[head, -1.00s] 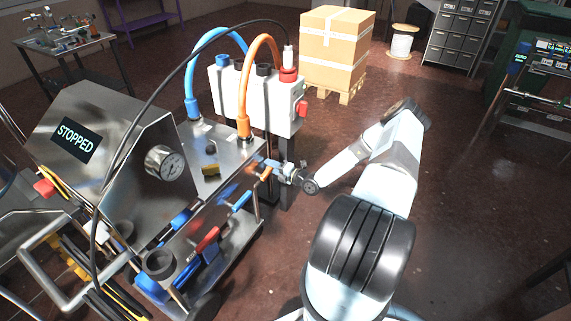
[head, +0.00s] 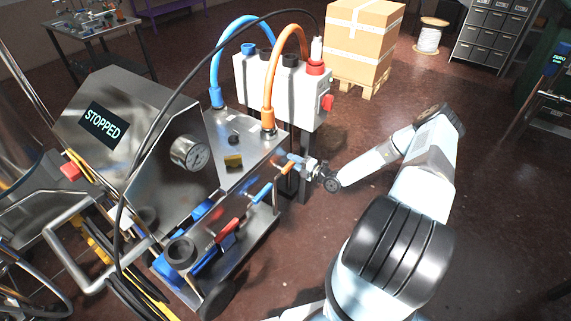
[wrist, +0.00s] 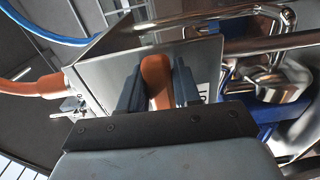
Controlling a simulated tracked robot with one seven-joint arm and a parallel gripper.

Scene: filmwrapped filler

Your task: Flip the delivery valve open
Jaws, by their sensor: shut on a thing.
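The machine's steel cabinet (head: 165,115) stands at the left with a dark display reading STOPPED (head: 104,122) and a round gauge (head: 190,153). A small orange lever (head: 287,168) is at the cabinet's right end, and I take it for the delivery valve's handle. In the wrist view the orange lever (wrist: 158,80) stands between both dark fingers. My gripper (wrist: 157,88) is shut on it; my gripper in the head view (head: 296,162) reaches the cabinet from the right. The valve body and lever's root are largely hidden.
Red (head: 227,230) and blue (head: 262,192) handles sit low on the front. A white box (head: 275,90) with orange and blue hoses stands behind. Stacked cartons (head: 360,45) are on a pallet at the back. Floor right of the machine is open.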

